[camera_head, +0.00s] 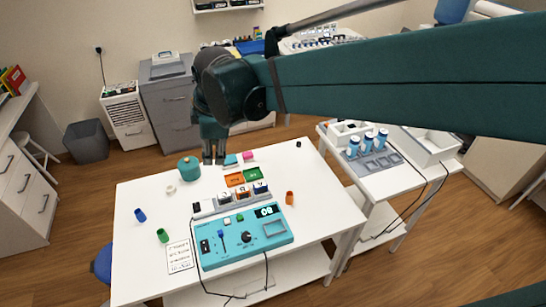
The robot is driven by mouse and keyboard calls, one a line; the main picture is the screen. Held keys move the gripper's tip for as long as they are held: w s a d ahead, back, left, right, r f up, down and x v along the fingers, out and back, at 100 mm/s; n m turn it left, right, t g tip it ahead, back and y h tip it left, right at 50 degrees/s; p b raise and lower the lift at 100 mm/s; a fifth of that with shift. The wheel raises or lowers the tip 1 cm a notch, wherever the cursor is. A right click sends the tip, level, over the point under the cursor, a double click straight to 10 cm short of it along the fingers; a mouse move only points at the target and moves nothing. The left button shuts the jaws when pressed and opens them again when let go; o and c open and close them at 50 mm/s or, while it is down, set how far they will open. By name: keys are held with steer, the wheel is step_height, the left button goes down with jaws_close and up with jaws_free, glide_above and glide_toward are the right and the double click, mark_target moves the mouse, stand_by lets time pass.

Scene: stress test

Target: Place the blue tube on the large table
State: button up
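The large white table (140,270) fills the lower middle of the view. A small blue tube (140,215) lies on its left side. Several blue-capped bottles or tubes (369,141) stand in a grey rack on the smaller table at right; I cannot tell which blue item the task names. My gripper (214,161) points down over the far part of the large table, apart from all of these. Its two fingers show a gap with nothing visible between them.
A teal control box (245,238) with a cable takes the table's front middle. Green (163,235) and orange (289,197) cylinders, a teal pot (188,168), coloured trays (235,179) and a paper sheet (179,256) lie around it. The side table (405,180) holds white bins (430,146).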

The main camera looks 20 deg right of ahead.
steer(key=s+d+f+m+t+h, duration=0.1)
steer(key=s+d+f+m+t, duration=0.1)
steer(key=s+d+m, duration=1.3)
steer(key=shift+s+d+m+t, duration=0.4)
steer(key=shift+s+t, duration=0.3)
steer(key=shift+s, duration=0.7)
